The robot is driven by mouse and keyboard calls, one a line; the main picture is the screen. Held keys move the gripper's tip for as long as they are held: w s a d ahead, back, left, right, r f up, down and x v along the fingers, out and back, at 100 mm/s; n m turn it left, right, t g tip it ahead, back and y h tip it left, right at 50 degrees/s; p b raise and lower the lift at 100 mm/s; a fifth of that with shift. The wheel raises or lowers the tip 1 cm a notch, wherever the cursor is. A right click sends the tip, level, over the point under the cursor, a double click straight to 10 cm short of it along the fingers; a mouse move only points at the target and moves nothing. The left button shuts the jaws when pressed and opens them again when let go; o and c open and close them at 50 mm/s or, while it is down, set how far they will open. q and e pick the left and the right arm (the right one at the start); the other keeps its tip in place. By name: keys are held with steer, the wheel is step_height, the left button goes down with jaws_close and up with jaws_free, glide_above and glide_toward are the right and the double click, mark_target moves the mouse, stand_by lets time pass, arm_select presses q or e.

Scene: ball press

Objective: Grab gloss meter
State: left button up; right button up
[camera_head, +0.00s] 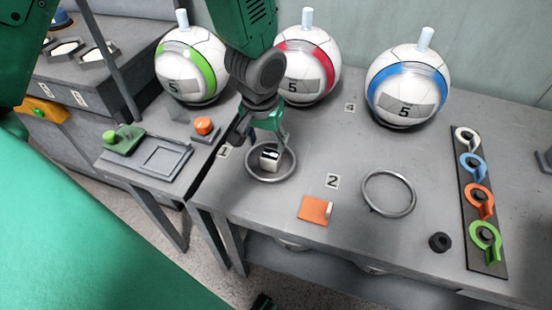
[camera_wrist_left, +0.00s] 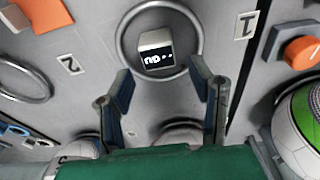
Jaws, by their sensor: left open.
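The gloss meter appears to be the small white box with a black display (camera_head: 270,158). It stands inside a metal ring (camera_head: 250,176) on the grey table, beside label 1. My left gripper (camera_head: 266,140) is above the box with its fingers apart and empty. In the left wrist view the gloss meter (camera_wrist_left: 156,50) lies just beyond the open fingertips (camera_wrist_left: 162,82), and its display shows light marks. The fingers do not appear to touch it. My right gripper is not in view.
Three balls with green (camera_head: 190,65), red (camera_head: 305,68) and blue (camera_head: 408,85) bands stand behind. An orange block (camera_head: 316,210), an empty ring (camera_head: 388,194), a small black part (camera_head: 440,242) and a strip of coloured tags (camera_head: 478,200) lie to the right. An orange button (camera_head: 204,125) is left.

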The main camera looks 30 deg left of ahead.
mark_target(271, 155)
arm_select(q)
steer(key=f, duration=0.3)
steer(key=shift+w+d+f+b, duration=0.2)
steer(key=shift+w+f+b, duration=0.05)
steer(key=shift+w+b, duration=0.05)
steer(key=f, duration=0.3)
steer(key=w+f+b, duration=0.1)
steer(key=shift+a+f, duration=0.25)
steer(key=shift+f, duration=0.1)
steer(key=shift+r, duration=0.1)
steer(key=shift+d, duration=0.15)
steer(key=c, duration=0.9)
